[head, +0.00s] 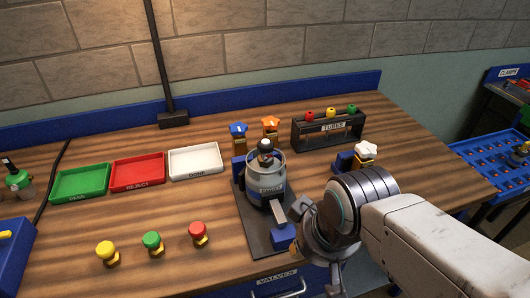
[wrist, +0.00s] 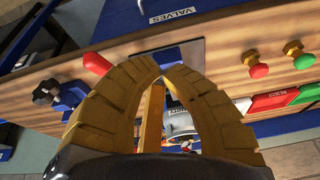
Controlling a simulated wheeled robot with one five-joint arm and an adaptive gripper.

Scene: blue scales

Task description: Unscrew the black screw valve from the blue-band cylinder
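My gripper (head: 303,228) is low, to the right of the fixture and near the table's front edge, apart from the valve. In the wrist view its two ribbed fingers (wrist: 164,68) curve together at the tips, with nothing seen held. The cylinder shows partly between them (wrist: 181,123). A black star knob (wrist: 46,92) is by a blue block (wrist: 68,95) in the wrist view.
Green (head: 80,183), red (head: 138,173) and white (head: 195,161) trays lie at left. Yellow, green and red knobs (head: 152,243) stand in front. Blue (head: 238,130) and orange (head: 270,126) star valves stand behind the cylinder, near a tube rack (head: 327,133). A white star valve (head: 366,151) is at right.

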